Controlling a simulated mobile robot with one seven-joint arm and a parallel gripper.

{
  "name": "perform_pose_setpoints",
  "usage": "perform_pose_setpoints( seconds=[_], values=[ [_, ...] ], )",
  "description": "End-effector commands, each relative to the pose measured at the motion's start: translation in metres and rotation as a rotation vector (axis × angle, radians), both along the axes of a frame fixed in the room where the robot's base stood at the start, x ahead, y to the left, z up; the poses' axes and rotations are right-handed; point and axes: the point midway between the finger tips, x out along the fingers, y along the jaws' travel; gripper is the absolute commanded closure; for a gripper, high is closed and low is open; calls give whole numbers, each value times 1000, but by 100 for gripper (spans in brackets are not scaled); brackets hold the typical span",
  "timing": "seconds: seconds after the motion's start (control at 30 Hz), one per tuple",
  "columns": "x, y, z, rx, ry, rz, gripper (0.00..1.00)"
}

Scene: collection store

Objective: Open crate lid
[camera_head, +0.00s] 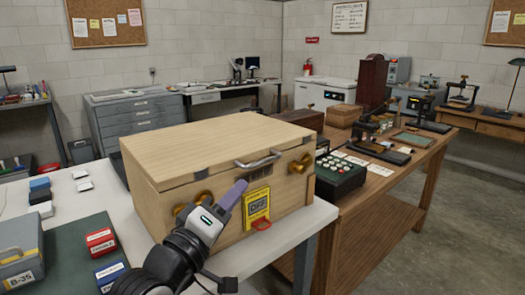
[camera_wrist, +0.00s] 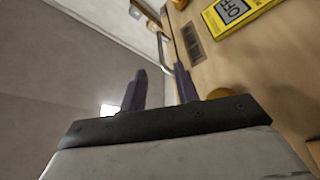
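A light wooden crate (camera_head: 282,199) stands on a white table, with its lid (camera_head: 215,145) down. A metal handle (camera_head: 259,160) is on the lid's front edge; it also shows in the wrist view (camera_wrist: 165,48). Round brass fittings (camera_head: 301,163) sit on the crate's front at both sides. A yellow OFF panel (camera_head: 257,205) with a red part below is between them. My gripper (camera_head: 241,184) is in front of the crate, left of the panel and below the handle. In the wrist view its two purple fingers (camera_wrist: 160,72) are apart with nothing between them.
Left of the crate are a green mat (camera_head: 75,258), red and blue boxes (camera_head: 100,241) and a grey case (camera_head: 18,262). A dark button box (camera_head: 340,174) stands close on the right, on a wooden bench (camera_head: 395,190) with several instruments. Space above the lid is clear.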

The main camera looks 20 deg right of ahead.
Motion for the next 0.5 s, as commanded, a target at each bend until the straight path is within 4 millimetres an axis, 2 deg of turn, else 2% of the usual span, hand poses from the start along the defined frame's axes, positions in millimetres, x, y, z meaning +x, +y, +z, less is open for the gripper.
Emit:
perform_pose_setpoints(
  seconds=[0.03,0.17,0.5],
  values=[
    [2,-3,7,1,5,-2,69],
    [7,-10,8,2,6,1,69],
    [54,-67,20,2,-1,1,69]
  ],
)
